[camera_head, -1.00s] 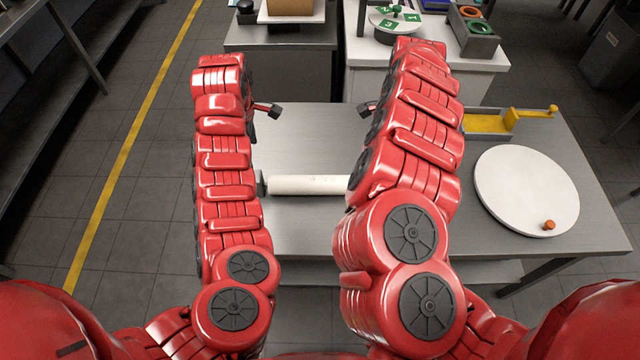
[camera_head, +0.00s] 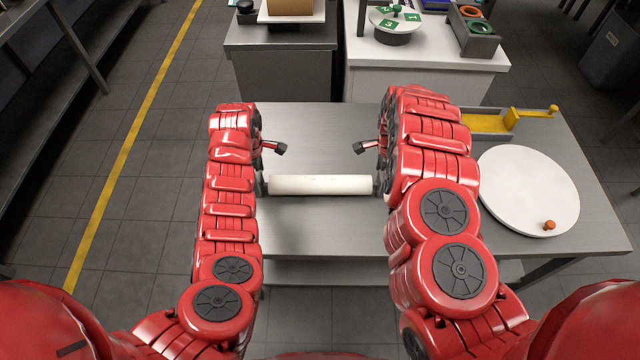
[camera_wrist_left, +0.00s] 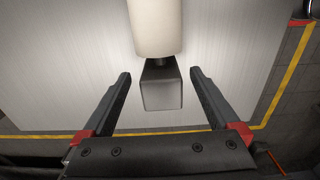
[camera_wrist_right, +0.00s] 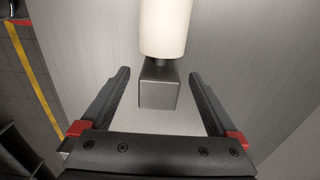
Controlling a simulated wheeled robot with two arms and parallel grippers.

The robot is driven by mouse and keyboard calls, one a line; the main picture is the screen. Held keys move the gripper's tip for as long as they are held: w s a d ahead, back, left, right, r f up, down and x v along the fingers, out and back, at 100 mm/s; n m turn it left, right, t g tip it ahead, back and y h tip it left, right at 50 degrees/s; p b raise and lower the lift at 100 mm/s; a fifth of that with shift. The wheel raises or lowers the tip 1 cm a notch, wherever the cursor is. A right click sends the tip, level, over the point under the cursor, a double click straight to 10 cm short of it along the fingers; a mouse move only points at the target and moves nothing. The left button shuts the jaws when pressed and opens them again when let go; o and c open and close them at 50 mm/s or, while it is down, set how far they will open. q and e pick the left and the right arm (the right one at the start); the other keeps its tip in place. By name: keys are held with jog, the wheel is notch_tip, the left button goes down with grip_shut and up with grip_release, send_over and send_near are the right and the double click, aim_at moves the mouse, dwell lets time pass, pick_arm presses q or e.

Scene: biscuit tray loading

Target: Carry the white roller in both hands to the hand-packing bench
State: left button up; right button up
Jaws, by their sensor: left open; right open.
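The white roller (camera_head: 320,185) lies crosswise on the steel table (camera_head: 310,235), with a dark grey block at each end. In the left wrist view the roller (camera_wrist_left: 155,25) ends in a grey block (camera_wrist_left: 161,88), and my open left gripper (camera_wrist_left: 160,75) has a finger on each side of it, apart from it. In the right wrist view the roller (camera_wrist_right: 165,25) ends in a similar block (camera_wrist_right: 158,88), between the spread fingers of my open right gripper (camera_wrist_right: 158,75). In the head view the arms hide most of both grippers.
A round white board (camera_head: 525,185) with an orange knob (camera_head: 549,225) and a yellow tray (camera_head: 487,123) are on the table's right. Behind stand a grey cabinet (camera_head: 283,75) and a white-topped bench (camera_head: 430,70) with a numbered turntable (camera_head: 395,22). Floor is clear at left.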

pick_arm(q)
notch_tip(320, 180, down, 4)
jog(key=shift+r, duration=0.25)
pick_arm(e)
notch_tip(320, 180, down, 4)
jog(key=shift+s+r, duration=0.1)
jog(key=shift+r, duration=0.15)
pick_arm(q)
jog(key=shift+f, duration=0.5)
pick_arm(e)
jog(key=shift+f, duration=0.45)
pick_arm(q)
jog(key=shift+s, duration=0.1)
jog(key=shift+c, duration=0.2)
pick_arm(e)
jog(key=shift+c, duration=0.2)
pick_arm(q)
grip_shut()
pick_arm(e)
grip_shut()
